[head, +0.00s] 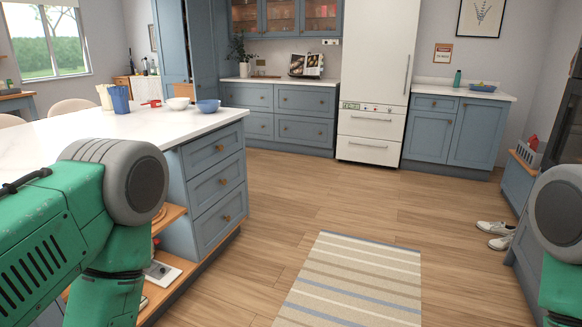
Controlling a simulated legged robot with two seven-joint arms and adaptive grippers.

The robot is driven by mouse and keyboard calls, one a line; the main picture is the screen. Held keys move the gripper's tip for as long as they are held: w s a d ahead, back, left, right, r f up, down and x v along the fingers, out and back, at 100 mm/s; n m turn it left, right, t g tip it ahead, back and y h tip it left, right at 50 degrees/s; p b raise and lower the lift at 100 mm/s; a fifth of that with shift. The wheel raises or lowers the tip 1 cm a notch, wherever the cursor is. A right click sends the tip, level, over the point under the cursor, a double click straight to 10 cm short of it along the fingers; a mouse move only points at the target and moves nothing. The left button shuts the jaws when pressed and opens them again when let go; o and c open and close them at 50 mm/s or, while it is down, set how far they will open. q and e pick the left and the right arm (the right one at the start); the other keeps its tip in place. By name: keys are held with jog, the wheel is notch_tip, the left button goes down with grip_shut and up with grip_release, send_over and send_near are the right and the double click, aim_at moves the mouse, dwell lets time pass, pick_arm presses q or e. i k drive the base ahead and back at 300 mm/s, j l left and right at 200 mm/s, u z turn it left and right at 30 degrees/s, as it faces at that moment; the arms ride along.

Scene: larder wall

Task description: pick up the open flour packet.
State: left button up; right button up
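I cannot make out an open flour packet for certain in the head view. On the white island top stand a blue upright container (120,99) and a cream upright item (104,97) beside it, too small to identify. Parts of my green arms show at the left and the right edge. Neither gripper is in the picture.
The island (60,130) with blue drawers fills the left, with a white bowl (178,103) and a blue bowl (208,106) on it. A tall blue cabinet (171,40) stands behind. A striped rug (355,280) and shoes (496,236) lie on the otherwise open wooden floor.

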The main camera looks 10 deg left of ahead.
aim_at(104, 97)
jog(key=i+j+z, duration=0.1)
jog(key=i+z, duration=0.3)
jog(key=i, duration=1.6)
jog(key=i+u, duration=0.1)
jog(key=i, duration=0.6)
jog(key=i+l+u, duration=0.15)
jog(key=i, duration=0.5)
jog(key=i+l+u, duration=0.1)
jog(key=i, duration=0.55)
jog(key=i+j+u, duration=0.15)
jog(key=i+u, duration=0.2)
jog(key=i, duration=0.35)
jog(key=i+u, duration=0.4)
jog(key=i, duration=0.3)
jog(key=i+l+u, duration=0.35)
jog(key=i, duration=0.3)
jog(key=i+u, duration=0.35)
jog(key=u, duration=0.15)
jog(key=i+l+u, duration=0.15)
jog(key=i+u, duration=0.15)
jog(key=u, duration=0.15)
jog(key=i+l+u, duration=0.2)
jog(key=u, duration=0.3)
jog(key=i+l+u, duration=0.3)
jog(key=u, duration=0.15)
jog(key=l, duration=0.1)
